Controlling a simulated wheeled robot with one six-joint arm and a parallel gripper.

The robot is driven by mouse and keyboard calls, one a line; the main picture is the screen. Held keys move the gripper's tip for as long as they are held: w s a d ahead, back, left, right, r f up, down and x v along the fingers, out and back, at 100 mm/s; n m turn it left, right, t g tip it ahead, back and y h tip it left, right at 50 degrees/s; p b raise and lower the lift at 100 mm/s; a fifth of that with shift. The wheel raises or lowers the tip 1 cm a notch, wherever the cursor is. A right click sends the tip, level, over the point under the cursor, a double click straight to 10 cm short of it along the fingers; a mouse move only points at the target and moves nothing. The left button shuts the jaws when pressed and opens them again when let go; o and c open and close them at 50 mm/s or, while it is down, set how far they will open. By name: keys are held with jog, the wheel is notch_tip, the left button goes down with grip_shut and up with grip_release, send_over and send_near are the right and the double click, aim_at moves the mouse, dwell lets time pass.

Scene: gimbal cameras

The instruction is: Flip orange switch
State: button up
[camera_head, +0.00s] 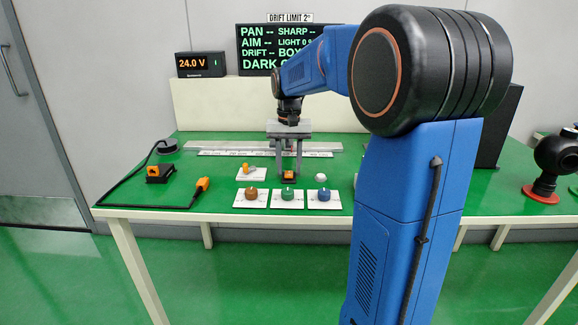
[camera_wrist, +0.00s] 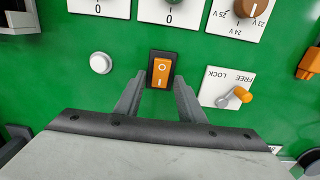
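The orange rocker switch (camera_wrist: 162,72) sits in a black frame on the green table top, marked with a circle and a bar. In the head view the switch (camera_head: 289,178) is low between the finger ends, partly covered by them. My gripper (camera_wrist: 159,84) is open and empty, its two grey fingers reaching toward the near side of the switch with a gap between them. In the head view my gripper (camera_head: 288,171) points down over the switch. I cannot tell whether the fingertips touch it. An orange lever (camera_wrist: 242,95) stands on a white plate marked LOCK and FREE.
A white round button (camera_wrist: 101,62) lies on the other side of the switch from the lever. Brown (camera_head: 251,194), green (camera_head: 288,194) and blue (camera_head: 324,194) knobs line the table's front edge. A cable with an orange plug (camera_head: 202,184) lies at the left.

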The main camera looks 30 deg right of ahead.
grip_shut()
jog(key=shift+s+a+t+h, duration=0.2)
jog(key=shift+t+h, duration=0.15)
jog(key=shift+t, duration=0.15)
jog(key=shift+s+a+t+h, duration=0.1)
jog(key=shift+s+t+h, duration=0.05)
jog(key=shift+t+h, duration=0.3)
jog(key=shift+s+t+h, duration=0.1)
jog(key=shift+t+h, duration=0.2)
jog(key=shift+t, duration=0.35)
jog(key=shift+o, duration=1.2)
grip_release()
jog(key=shift+r, duration=0.1)
jog(key=v, duration=1.7)
jog(key=shift+r, duration=0.2)
